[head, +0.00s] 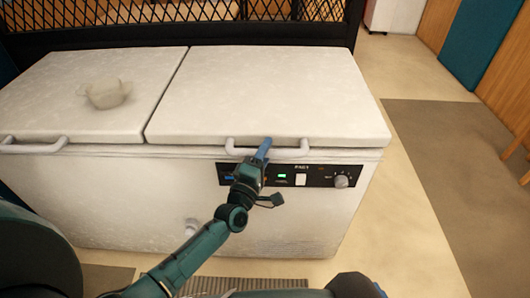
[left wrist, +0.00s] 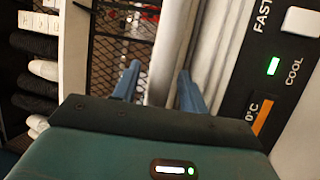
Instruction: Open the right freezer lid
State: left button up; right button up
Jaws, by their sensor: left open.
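The white chest freezer (head: 145,205) has two lids, both lying shut. The right freezer lid (head: 265,95) has a white bar handle (head: 240,151) along its front edge.
A control panel (head: 318,176) with a knob and green light is just below the handle. A black mesh rack (head: 180,14) stands behind the freezer.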

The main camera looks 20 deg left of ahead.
pick_arm(q)
jog(key=shift+c, duration=0.4)
grip_shut()
jog(key=shift+r, duration=0.1)
